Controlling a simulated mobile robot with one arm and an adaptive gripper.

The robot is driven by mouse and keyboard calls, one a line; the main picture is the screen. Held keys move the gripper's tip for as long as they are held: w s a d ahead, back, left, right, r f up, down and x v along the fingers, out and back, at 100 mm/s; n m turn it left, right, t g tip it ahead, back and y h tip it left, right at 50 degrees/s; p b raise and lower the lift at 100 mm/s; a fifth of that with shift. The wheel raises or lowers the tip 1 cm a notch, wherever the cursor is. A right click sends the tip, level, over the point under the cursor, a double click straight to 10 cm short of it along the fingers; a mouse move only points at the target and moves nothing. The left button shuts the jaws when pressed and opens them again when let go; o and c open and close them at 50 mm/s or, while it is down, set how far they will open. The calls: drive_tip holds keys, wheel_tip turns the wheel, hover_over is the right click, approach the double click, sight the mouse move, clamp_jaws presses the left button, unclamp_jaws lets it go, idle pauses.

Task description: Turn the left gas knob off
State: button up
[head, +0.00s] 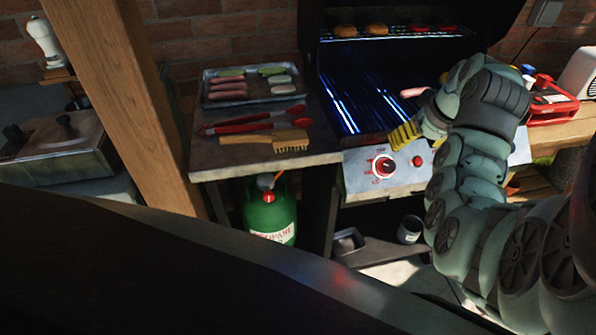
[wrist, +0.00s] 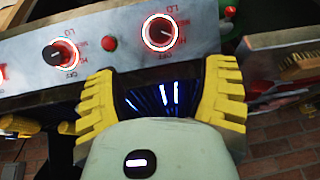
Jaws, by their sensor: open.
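The left gas knob (head: 383,166) is on the grill's front panel, dark with a glowing red and white ring. In the wrist view, turned around, it is the right-hand knob (wrist: 160,32), with LO and HI marks; I cannot read its exact setting. My gripper (head: 405,134) has yellow ridged fingers and is above the panel's top edge, up and right of the knob. In the wrist view my gripper (wrist: 162,76) is open and empty, and the left knob is apart from it, beyond the fingertips. My arm hides the panel's right part in the head view.
A red button (head: 418,161) is beside the left knob, and a second lit knob (wrist: 62,53) is beyond it. The lit grill grate (head: 365,100) holds food. A green gas bottle (head: 268,215) stands below.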

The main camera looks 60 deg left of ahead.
drive_tip(key=b, duration=0.3)
hover_over(390, 166)
drive_tip(key=d, duration=0.3)
wheel_tip(390, 166, down, 5)
drive_tip(key=shift+s+a+p+x, duration=0.15)
drive_tip(key=shift+p+x, duration=0.2)
drive_tip(key=shift+x, duration=1.5)
drive_tip(key=shift+s+a+p+x, duration=0.1)
drive_tip(key=shift+p+x, duration=0.25)
drive_tip(key=shift+x, duration=1.5)
drive_tip(key=shift+r, duration=0.1)
drive_tip(key=shift+d, duration=0.1)
drive_tip(key=c, duration=1.2)
